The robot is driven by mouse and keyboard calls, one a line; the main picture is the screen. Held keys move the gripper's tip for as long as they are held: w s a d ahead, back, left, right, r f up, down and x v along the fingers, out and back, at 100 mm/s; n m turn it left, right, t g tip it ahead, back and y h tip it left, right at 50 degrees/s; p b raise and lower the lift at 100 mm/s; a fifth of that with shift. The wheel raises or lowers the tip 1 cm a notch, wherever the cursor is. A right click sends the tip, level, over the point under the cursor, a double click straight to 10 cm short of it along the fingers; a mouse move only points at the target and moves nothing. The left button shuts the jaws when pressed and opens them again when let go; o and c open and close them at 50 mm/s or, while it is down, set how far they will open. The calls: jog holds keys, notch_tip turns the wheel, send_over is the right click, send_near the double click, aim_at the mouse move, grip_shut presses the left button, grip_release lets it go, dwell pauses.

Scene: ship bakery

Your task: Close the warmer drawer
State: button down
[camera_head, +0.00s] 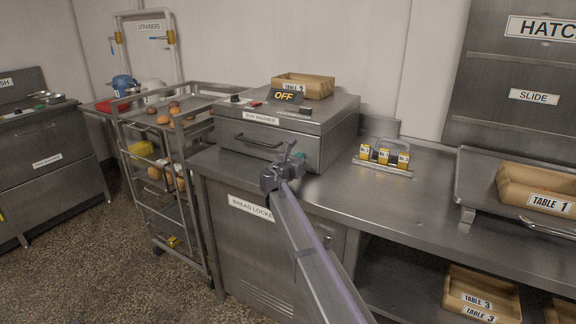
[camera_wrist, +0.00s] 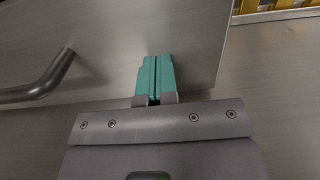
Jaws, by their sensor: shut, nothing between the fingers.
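The bun warmer (camera_head: 335,118) is a steel box on the counter, with a "BUN WARMER" label and an "OFF" sign on top. Its drawer front (camera_head: 232,136) has a dark bar handle (camera_head: 258,142). The drawer looks shut or nearly so; I cannot tell whether a small gap remains. My gripper (camera_head: 297,158) is shut and empty, in front of the drawer's lower right part. In the wrist view, the teal fingertips (camera_wrist: 156,62) lie over the drawer front's (camera_wrist: 140,30) right part, right of the handle (camera_wrist: 45,82). Contact is unclear.
A tan crate (camera_head: 303,84) sits on the warmer. Right of it stands a rack of yellow tags (camera_head: 384,156), then a tray with a TABLE 1 crate (camera_head: 530,180). A wire trolley (camera_head: 150,190) with eggs or buns stands left. The counter (camera_head: 420,215) between is clear.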

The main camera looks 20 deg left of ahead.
jog(key=shift+w+r, duration=0.1)
jog(key=shift+w, duration=0.3)
jog(key=shift+w, duration=0.1)
jog(key=s+a, duration=0.3)
jog(key=s, duration=1.1)
jog(key=shift+s, duration=0.2)
